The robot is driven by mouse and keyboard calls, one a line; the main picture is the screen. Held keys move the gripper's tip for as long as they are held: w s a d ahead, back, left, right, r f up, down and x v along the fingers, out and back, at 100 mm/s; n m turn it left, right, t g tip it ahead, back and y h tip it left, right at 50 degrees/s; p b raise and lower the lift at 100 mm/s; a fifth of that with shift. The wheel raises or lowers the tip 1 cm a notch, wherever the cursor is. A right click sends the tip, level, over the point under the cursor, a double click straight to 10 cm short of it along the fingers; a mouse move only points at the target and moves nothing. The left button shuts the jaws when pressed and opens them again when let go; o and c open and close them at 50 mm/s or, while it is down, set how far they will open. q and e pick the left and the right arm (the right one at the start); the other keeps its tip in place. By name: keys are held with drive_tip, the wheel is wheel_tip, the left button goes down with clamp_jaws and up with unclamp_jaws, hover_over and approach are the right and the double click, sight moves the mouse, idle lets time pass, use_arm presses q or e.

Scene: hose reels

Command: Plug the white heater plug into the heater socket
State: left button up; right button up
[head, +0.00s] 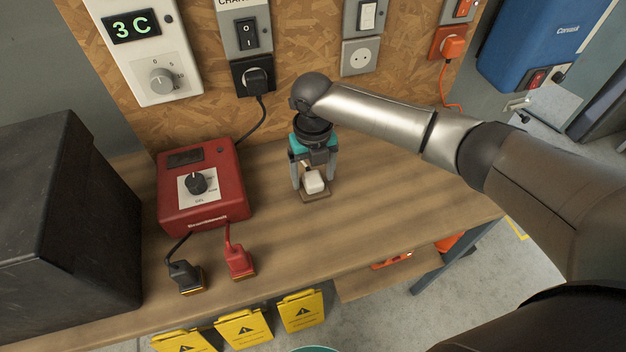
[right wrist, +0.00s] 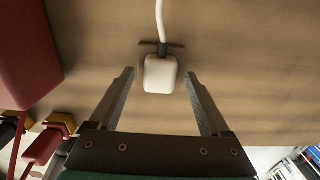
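The white heater plug (head: 313,182) sits on a small brown pad (head: 316,197) on the wooden bench. In the right wrist view the white plug (right wrist: 160,76) has a white cord running up and away. My right gripper (head: 314,179) is open, pointing down, its fingers on either side of the plug; the right wrist view shows clear gaps between each finger and the plug (right wrist: 159,92). An empty grey round socket (head: 361,57) is on the wall under a white switch; no heater label is readable. My left gripper is not in view.
A red charger box (head: 205,205) stands left, with black (head: 185,277) and red (head: 240,262) plugs before it. A black plug (head: 257,79) and an orange plug (head: 453,46) fill wall sockets. A dark box (head: 60,230) stands far left. The bench right of my gripper is clear.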

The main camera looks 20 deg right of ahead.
sight(312, 178)
clamp_jaws()
idle(0.4)
wheel_tip(312, 178, up, 20)
drive_tip(key=p, duration=0.2)
drive_tip(key=shift+p, duration=0.35)
